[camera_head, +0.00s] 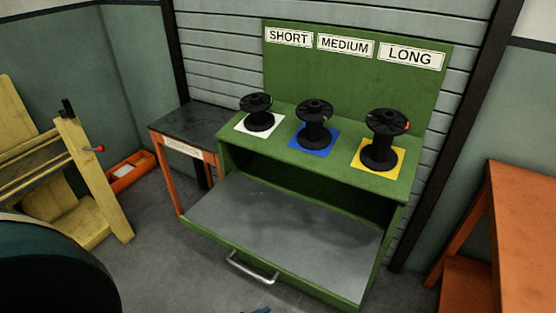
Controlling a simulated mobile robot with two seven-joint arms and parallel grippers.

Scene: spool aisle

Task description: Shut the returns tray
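The returns tray (290,222) is the wide grey-floored tray at the front of a green stand (411,187). It is pulled out, with its flat grey bottom showing empty. A silver bar handle (252,268) is on its green front edge. Inside the stand, behind the tray, is a dark opening. Neither of my grippers can be made out in the head view. A tiny dark blue bit shows at the bottom edge below the handle; I cannot tell what it is.
Three black spools stand on white, blue and yellow squares under SHORT, MEDIUM and LONG signs. A small orange-legged table (190,124) stands left, an orange bench (523,225) right, a yellow frame (92,180) far left. A large dark rounded shape fills the lower left.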

